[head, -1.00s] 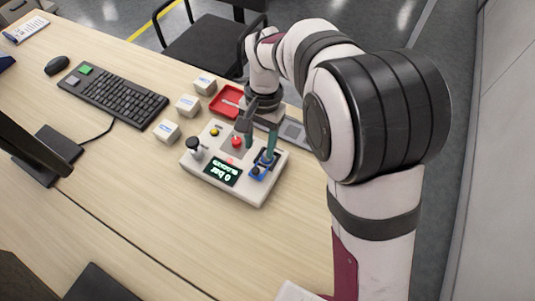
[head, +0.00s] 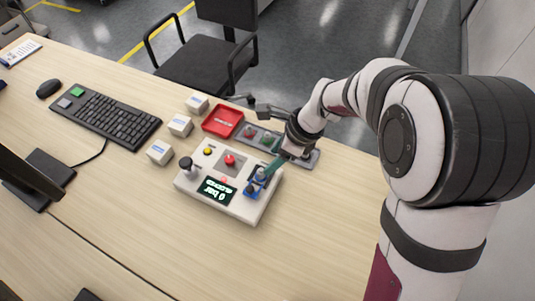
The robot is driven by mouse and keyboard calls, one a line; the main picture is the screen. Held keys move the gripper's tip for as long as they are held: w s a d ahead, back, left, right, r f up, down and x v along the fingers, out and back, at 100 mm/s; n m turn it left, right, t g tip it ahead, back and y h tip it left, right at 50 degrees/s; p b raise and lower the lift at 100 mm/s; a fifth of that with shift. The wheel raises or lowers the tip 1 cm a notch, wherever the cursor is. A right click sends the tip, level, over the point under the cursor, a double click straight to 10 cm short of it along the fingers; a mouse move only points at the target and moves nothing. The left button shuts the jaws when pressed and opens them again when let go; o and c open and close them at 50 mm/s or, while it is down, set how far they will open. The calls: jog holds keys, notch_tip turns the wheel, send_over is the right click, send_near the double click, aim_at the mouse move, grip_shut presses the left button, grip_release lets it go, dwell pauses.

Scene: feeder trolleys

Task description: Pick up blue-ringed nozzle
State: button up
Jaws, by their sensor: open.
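My gripper (head: 272,168) is low over the right side of the white control box, with teal fingers slanting down to the left. The gap between the fingers is hard to see, and nothing shows held in it. The fingertips are close to a blue fitting (head: 252,188) on the box; I cannot tell whether they touch it. A grey tray (head: 312,163) lies behind the box, partly covered by my wrist. It holds a red-marked piece (head: 249,132) and a green-marked piece (head: 268,140). I cannot make out the blue-ringed nozzle for certain; my gripper and wrist may hide it.
The control box (head: 237,211) has a lit display (head: 216,191), a red button (head: 229,160) and a black knob (head: 186,164). A red tray (head: 222,122) and several small white boxes (head: 180,125) stand behind it. A keyboard (head: 105,117) is at left. The front desk is clear.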

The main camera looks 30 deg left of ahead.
aim_at(261, 173)
jog(key=x, duration=0.8)
jog(key=shift+d, duration=0.15)
grip_shut()
